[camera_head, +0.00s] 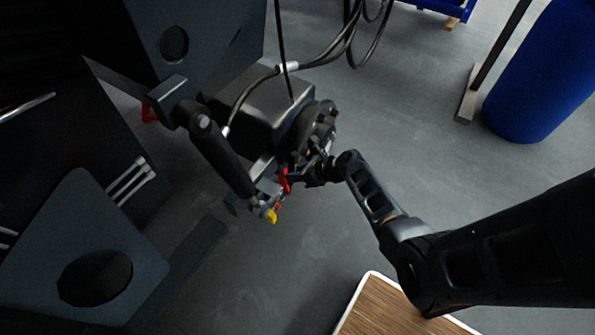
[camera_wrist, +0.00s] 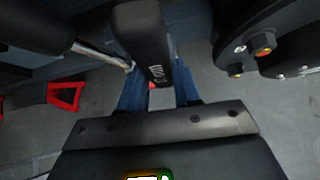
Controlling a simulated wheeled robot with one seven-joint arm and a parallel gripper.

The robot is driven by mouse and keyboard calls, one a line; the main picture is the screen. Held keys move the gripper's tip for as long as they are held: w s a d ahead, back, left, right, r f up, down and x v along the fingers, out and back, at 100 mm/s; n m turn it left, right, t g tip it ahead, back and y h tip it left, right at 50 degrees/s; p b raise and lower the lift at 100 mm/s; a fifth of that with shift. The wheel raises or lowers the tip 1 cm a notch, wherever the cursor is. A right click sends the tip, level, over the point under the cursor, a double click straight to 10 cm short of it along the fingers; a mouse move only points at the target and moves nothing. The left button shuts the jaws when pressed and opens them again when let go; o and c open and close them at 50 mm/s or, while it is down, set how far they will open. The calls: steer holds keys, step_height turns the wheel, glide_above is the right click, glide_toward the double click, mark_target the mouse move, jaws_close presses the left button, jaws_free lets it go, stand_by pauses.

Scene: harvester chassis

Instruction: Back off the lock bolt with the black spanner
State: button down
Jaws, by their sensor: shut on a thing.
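In the wrist view, my gripper (camera_wrist: 157,84) shows two blue fingers shut on a black bar with small white marks, which I take to be the black spanner (camera_wrist: 147,35). I cannot tell which bolt is the lock bolt. In the head view, my gripper (camera_head: 313,173) is small and dark, close below the hub (camera_head: 312,128); the spanner cannot be made out.
A black cylinder (camera_head: 222,158) slants down left of my gripper, and its metal rod (camera_wrist: 95,52) reaches near the fingers. Black hoses (camera_head: 325,55) hang above. A wood-topped surface (camera_head: 385,312) and a blue barrel (camera_head: 540,75) stand right. Floor between is clear.

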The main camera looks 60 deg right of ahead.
steer(key=shift+a, duration=0.15)
steer(key=shift+a+r+n+h, duration=0.1)
steer(key=shift+a+n+h, duration=0.6)
steer(key=shift+a, duration=0.8)
steer(key=shift+a+f+n+h, duration=0.2)
steer(key=shift+a+h, duration=0.25)
steer(key=shift+a, duration=0.35)
steer(key=shift+a+f+n+h, duration=0.1)
steer(key=shift+a+n+h, duration=0.1)
steer(key=shift+a+h, duration=0.4)
steer(key=shift+a, duration=0.15)
steer(key=shift+a, duration=0.1)
steer(key=shift+a+f+n+h, duration=0.25)
steer(key=shift+a+h, duration=0.1)
steer(key=shift+a, duration=0.35)
steer(key=shift+a+f+n+h, duration=0.2)
steer(key=shift+a+n+h, duration=0.1)
steer(key=shift+a, duration=0.4)
